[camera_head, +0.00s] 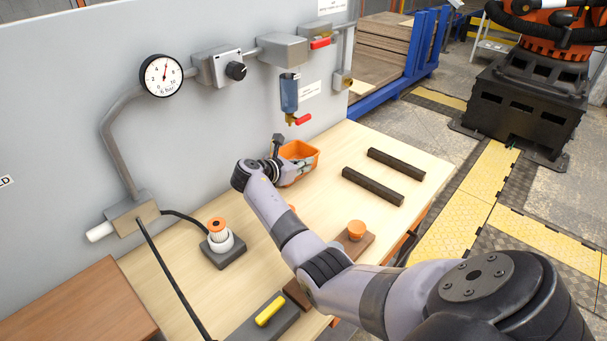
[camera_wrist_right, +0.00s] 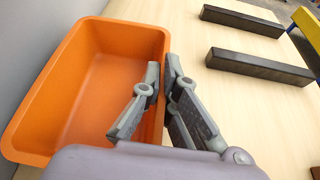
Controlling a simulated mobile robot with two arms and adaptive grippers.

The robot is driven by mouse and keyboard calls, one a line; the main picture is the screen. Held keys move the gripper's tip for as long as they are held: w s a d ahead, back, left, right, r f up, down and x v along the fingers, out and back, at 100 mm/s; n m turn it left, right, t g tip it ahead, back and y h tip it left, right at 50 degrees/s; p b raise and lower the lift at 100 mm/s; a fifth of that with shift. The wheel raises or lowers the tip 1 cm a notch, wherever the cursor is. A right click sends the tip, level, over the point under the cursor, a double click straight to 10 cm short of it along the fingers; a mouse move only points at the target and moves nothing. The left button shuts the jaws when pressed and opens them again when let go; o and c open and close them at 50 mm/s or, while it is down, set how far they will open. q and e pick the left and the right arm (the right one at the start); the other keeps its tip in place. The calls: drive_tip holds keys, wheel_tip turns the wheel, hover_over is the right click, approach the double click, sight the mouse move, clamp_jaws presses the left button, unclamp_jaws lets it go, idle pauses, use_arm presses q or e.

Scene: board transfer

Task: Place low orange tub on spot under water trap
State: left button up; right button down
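The low orange tub (camera_head: 302,150) is near the wall panel at the back of the light wood bench, below and slightly right of the water trap (camera_head: 289,95) with its red lever. My right gripper (camera_head: 288,168) is at the tub's near side. In the right wrist view, the empty tub (camera_wrist_right: 95,85) fills the left side, and the right gripper's fingers (camera_wrist_right: 161,75) straddle one wall, one inside and one outside, close against it. The spot under the trap is hidden by the tub and gripper. I cannot tell whether the tub touches the bench. My left gripper is not in view.
Two dark bars (camera_head: 372,186) lie right of the tub; they also show in the right wrist view (camera_wrist_right: 258,66). A white and orange filter piece (camera_head: 218,237), an orange knob on a brown block (camera_head: 356,231) and a yellow-handled item (camera_head: 270,310) are nearer. The wall stands close behind.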

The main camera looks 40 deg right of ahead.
drive_tip(key=shift+w+f, duration=0.15)
drive_tip(key=shift+f, duration=0.1)
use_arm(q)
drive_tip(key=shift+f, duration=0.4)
use_arm(e)
drive_tip(key=shift+r, duration=0.2)
drive_tip(key=shift+f, duration=0.1)
drive_tip(key=c, duration=2.3)
unclamp_jaws()
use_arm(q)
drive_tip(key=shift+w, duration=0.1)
use_arm(e)
drive_tip(key=o, duration=0.5)
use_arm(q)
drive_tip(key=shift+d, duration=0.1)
